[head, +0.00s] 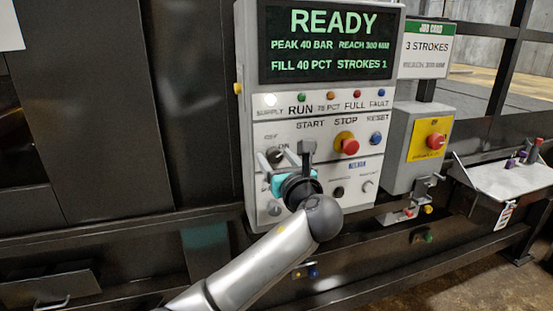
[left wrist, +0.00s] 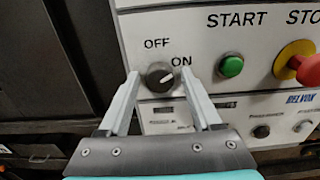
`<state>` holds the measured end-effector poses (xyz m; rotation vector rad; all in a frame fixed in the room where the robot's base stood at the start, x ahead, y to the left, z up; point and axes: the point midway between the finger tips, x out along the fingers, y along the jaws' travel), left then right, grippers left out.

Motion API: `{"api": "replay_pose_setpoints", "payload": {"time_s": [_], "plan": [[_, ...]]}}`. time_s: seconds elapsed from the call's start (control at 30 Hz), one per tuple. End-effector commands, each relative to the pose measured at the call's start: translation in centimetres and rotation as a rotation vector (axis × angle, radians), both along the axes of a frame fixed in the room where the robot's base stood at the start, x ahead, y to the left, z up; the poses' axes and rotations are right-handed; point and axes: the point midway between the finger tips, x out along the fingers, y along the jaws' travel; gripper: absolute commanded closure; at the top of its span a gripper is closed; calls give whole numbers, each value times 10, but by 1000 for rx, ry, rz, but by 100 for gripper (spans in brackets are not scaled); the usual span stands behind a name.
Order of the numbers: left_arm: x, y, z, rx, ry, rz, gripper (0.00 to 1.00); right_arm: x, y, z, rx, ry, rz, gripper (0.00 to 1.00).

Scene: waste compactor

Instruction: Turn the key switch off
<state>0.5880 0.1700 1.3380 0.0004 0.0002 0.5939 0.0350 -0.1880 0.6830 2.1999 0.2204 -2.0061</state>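The key switch (left wrist: 159,75) is a dark round knob on the white control panel, with OFF printed at its upper left and ON at its right. Its light mark seems to lean toward ON, but it is small. In the left wrist view the fingers of this gripper (left wrist: 161,76) are apart, one to each side of the knob, with visible gaps. My right gripper is not in view.
A green START button (left wrist: 231,66) is just right of the right finger. The red STOP button (head: 350,146) and blue RESET button (head: 376,138) are farther right. The screen (head: 330,42) above reads READY. A yellow-plated box with a red knob (head: 436,141) stands at right.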

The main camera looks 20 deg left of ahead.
Motion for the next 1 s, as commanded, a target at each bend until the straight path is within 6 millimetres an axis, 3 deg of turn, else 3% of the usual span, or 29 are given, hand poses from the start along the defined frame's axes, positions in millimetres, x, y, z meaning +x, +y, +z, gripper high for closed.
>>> {"api": "replay_pose_setpoints", "payload": {"time_s": [0.07,0.57,1.0], "plan": [[0,0,0,0,0,0,45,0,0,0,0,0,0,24],[0,0,0,0,0,0,100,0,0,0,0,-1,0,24],[0,-1,0,-39,-24,0,100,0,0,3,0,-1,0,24]]}}
